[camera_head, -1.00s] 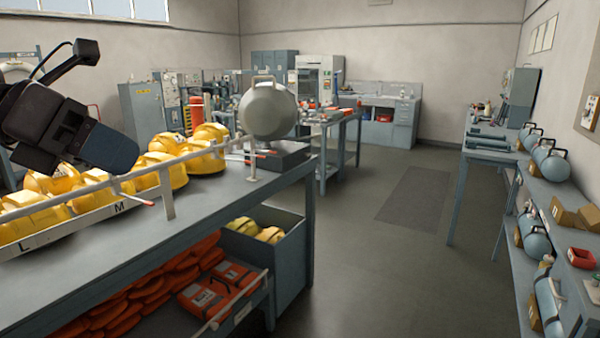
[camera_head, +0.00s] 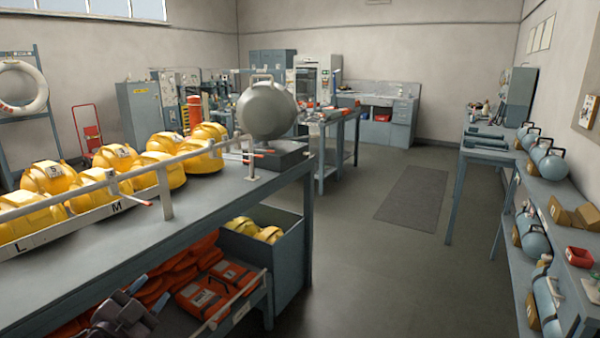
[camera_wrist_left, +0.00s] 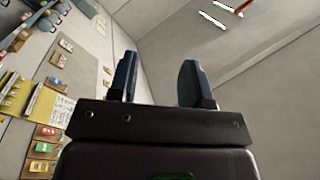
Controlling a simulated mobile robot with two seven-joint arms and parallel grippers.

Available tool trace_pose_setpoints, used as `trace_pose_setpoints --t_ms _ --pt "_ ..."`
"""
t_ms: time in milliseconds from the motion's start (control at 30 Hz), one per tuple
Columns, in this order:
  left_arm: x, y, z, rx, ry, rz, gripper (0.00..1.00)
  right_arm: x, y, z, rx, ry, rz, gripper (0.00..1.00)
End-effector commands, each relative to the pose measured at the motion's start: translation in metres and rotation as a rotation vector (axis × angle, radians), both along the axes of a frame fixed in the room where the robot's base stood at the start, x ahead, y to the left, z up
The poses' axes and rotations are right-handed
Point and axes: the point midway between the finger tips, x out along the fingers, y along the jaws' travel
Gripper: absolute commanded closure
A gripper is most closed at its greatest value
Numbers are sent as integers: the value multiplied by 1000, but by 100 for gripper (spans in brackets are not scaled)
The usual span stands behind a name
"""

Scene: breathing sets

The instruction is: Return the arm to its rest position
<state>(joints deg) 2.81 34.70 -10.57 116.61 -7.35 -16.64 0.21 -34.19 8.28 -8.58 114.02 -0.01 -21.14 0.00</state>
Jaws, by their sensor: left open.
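My left arm shows as a dark piece (camera_head: 122,316) low at the left edge of the head view, in front of the lower shelf of the workbench. My right gripper is in neither view.
Yellow helmets (camera_head: 100,178) stand in a railed rack on the workbench (camera_head: 215,205). A grey round vessel (camera_head: 267,110) stands at its far end. Orange cases (camera_head: 215,290) lie below. The floor (camera_head: 360,265) to the right is clear.

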Motion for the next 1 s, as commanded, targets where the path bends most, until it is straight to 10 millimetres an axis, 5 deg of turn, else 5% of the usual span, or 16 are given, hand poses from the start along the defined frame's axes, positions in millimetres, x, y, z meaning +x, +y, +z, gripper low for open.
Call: trace_pose_setpoints --t_ms 33,200,433,700,1000 --pt "-15 2 -36 -65 89 35 55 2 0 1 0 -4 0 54" --pt "-70 1 -131 -255 325 137 55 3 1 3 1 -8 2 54" --pt "-162 -9 -223 -447 538 274 55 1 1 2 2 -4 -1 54" --pt "-242 -16 -272 -534 675 387 55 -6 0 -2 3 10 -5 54" --pt "-256 -13 -279 -529 698 402 55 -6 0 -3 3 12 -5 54"
